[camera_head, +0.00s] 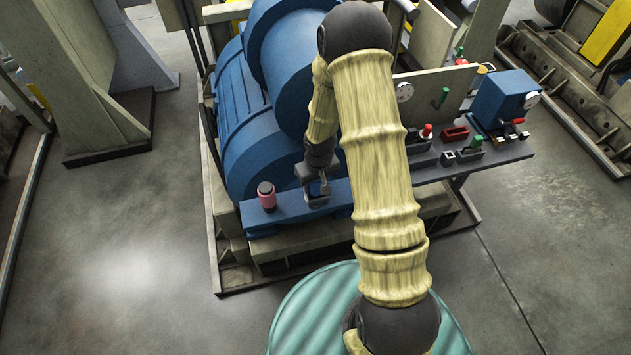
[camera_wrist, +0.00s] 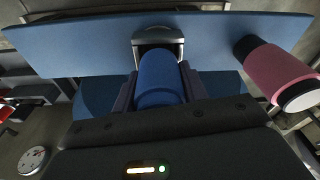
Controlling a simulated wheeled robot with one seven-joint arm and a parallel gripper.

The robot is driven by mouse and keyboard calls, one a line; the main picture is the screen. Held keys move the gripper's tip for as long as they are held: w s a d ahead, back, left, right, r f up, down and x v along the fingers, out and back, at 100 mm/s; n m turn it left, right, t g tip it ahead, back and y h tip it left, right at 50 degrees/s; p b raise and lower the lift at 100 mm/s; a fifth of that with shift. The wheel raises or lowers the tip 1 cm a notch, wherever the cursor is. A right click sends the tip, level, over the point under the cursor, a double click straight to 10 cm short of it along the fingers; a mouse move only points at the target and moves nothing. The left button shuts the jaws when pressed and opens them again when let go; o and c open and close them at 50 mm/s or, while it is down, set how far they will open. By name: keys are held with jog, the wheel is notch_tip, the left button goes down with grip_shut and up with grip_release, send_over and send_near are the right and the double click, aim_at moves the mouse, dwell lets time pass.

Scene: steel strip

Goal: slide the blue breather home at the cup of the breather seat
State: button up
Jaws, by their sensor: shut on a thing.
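The blue breather (camera_wrist: 158,72) is a short blue cylinder between the two dark fingers of my gripper (camera_wrist: 160,88) in the wrist view. My gripper is shut on it. The far end of the breather is at the mouth of the breather seat's cup (camera_wrist: 158,34), a dark holder with a grey rim on the blue beam. I cannot tell whether the end is inside the cup or just in front of it. In the head view my gripper (camera_head: 316,177) is low over the beam, just above the cup (camera_head: 318,201); the breather is hardly visible there.
The large blue machine (camera_head: 245,120) rises behind. A bench with small parts (camera_head: 490,152) is at right.

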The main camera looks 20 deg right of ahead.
jog(key=o, duration=1.1)
jog(key=r, duration=0.5)
jog(key=s+r, duration=0.1)
jog(key=r, duration=0.5)
jog(key=s+r+b, duration=0.1)
jog(key=r, duration=0.5)
jog(key=shift+d+r, duration=0.1)
jog(key=shift+d, duration=0.1)
jog(key=s+r, duration=0.1)
jog(key=s, duration=0.3)
jog(key=s+r+m, duration=0.1)
jog(key=s, duration=0.3)
jog(key=s+r+m+t, duration=0.1)
jog(key=s, duration=0.3)
jog(key=shift+s+a+r, duration=0.2)
jog(key=shift+s+a, duration=0.05)
jog(key=shift+s, duration=0.05)
